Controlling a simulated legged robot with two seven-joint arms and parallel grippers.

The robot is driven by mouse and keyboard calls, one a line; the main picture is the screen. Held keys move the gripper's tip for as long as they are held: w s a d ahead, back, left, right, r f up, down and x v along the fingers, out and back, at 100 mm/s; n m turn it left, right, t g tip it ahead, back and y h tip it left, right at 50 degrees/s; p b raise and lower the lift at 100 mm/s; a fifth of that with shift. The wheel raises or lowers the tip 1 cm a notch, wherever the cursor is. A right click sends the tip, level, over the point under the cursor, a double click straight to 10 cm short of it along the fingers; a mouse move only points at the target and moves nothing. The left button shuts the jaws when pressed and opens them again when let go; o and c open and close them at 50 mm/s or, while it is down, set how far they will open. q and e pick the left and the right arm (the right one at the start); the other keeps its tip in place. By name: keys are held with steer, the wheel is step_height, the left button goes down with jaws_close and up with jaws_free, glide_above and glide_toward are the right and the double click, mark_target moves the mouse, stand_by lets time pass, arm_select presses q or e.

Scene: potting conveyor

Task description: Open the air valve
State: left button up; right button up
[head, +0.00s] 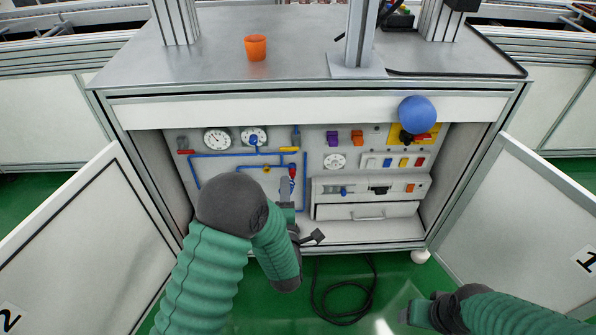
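The control panel (321,160) is inside the open cabinet. Blue air pipes (222,156) run across its left half. Small valve handles sit along them: a red one (185,152), a yellow one (289,149) and a red one (292,168) with a blue part below it. The frame does not show for certain which is the air valve. My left gripper (290,196) is in front of the panel, just below the right red handle, overlapping the pipes. Contact and finger opening cannot be told. My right gripper (420,312) is low at the right, apart from the panel.
Cabinet doors stand open at left (85,245) and right (510,205). The worktop (210,50) above carries an orange cup (255,47). A blue ball (417,114) shows before the panel's upper right. A black cable (345,318) lies on the green floor.

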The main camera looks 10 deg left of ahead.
mark_target(284, 151)
arm_select(q)
steer(key=b+x, duration=0.6)
steer(key=x, duration=1)
steer(key=shift+w+a, duration=0.1)
steer(key=shift+w+a+r, duration=0.1)
steer(key=shift+w, duration=0.2)
jaws_close()
